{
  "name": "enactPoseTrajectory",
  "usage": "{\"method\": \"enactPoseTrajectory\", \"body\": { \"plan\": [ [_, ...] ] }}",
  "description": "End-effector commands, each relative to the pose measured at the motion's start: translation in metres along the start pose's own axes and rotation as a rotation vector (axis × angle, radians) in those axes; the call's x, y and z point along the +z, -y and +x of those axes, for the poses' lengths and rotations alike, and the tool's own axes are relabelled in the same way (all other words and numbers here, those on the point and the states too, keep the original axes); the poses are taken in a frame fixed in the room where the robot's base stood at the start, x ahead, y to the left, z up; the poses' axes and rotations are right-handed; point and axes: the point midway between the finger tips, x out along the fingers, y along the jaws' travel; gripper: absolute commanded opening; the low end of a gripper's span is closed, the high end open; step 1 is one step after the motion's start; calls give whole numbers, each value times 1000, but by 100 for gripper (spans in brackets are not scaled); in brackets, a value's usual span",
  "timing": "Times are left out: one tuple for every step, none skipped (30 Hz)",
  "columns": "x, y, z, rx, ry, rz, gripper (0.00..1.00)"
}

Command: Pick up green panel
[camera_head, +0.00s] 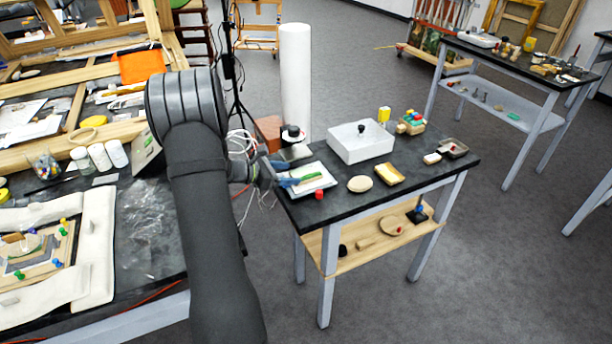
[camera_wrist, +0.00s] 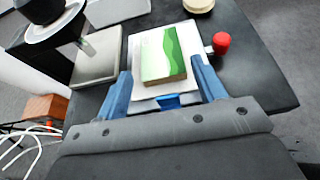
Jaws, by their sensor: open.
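The green panel (camera_wrist: 161,55) is a small block with a two-tone green top and a tan edge. It lies on a white tray (camera_wrist: 191,30) on the dark side table. In the head view the green panel (camera_head: 312,178) shows as a small green strip on the white tray (camera_head: 325,172). My gripper (camera_wrist: 163,80) has blue fingers and is open. In the wrist view its fingers stand on either side of the panel's near end, apart from it.
A red knob (camera_wrist: 221,43) stands right of the tray. A grey flat box (camera_wrist: 98,57) lies to the left. A white roll (camera_head: 295,85) stands behind.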

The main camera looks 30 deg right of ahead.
Motion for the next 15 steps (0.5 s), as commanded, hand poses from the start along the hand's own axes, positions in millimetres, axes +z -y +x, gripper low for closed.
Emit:
{"method": "enactPoseTrajectory", "body": {
  "plan": [
    [0, 0, 5, -2, -1, 0, 64],
    [0, 1, 8, -2, -1, 0, 64],
    [0, 1, 13, -3, -1, 1, 64],
    [0, 2, 18, -4, -1, 1, 64],
    [1, 2, 23, -4, 0, 0, 64],
    [1, 2, 29, -4, 0, 0, 64],
    [1, 2, 34, -4, -1, 1, 64],
    [1, 2, 39, -4, -1, 1, 64],
    [1, 2, 43, -3, -1, 1, 64],
    [1, 1, 46, -2, 0, 0, 64],
    [1, 2, 48, -2, 0, 0, 64],
    [1, 1, 49, -2, 0, 0, 64],
    [1, 1, 50, -1, 0, 0, 64],
    [1, 1, 49, -1, 0, 0, 64],
    [1, 1, 49, -1, 0, 0, 64]
  ]
}}
